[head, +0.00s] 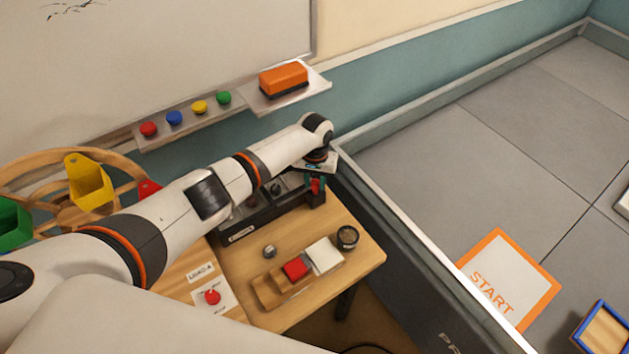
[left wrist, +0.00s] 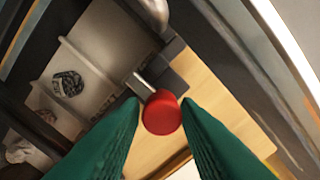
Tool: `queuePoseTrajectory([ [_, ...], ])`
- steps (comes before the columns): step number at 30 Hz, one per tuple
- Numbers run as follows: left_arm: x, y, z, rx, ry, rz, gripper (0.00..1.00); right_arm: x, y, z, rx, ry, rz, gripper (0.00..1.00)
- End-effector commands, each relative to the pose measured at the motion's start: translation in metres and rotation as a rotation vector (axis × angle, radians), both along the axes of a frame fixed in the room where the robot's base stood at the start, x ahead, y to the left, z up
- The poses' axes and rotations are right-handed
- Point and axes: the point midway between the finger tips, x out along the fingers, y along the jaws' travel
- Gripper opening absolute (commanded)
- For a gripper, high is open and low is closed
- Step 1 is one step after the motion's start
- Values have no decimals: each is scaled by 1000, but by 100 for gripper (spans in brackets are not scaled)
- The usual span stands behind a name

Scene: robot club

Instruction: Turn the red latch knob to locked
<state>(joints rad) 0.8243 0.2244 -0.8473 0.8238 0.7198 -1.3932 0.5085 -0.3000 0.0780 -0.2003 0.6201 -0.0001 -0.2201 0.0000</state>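The red latch knob (left wrist: 161,113) sits on a short metal shaft that comes out of a dark block. In the head view the knob (head: 316,186) is a small red spot at the right end of a dark tray. My left gripper (left wrist: 162,100) points at it, with one green finger on each side. Both fingertips meet the sides of the knob, so the gripper looks shut on it. In the head view my left gripper (head: 315,185) is small and partly hidden under its wrist. Any lock marking is not readable. My right gripper is not in view.
The dark tray (head: 240,237) stands on the wooden table (head: 350,225). Another red knob (head: 212,297) is on a white plate in front. Red (head: 296,268) and white (head: 324,255) blocks and a dark round cup (head: 347,237) are nearby. A dark barrier (head: 400,250) runs along the right.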

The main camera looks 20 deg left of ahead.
Motion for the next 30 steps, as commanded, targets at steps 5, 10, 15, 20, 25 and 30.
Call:
queuePoseTrajectory([
  [5,3,-1,4,-2,-9,0,45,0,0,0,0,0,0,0],
  [10,2,-1,2,-2,-4,1,45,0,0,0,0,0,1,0],
  [15,2,-1,13,-3,-3,0,45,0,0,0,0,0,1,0],
  [20,2,-1,42,-3,-6,0,45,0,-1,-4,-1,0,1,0],
  [25,3,0,78,-3,-8,0,45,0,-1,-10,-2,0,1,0],
  [30,3,-1,106,-3,-7,-1,45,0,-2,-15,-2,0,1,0],
])
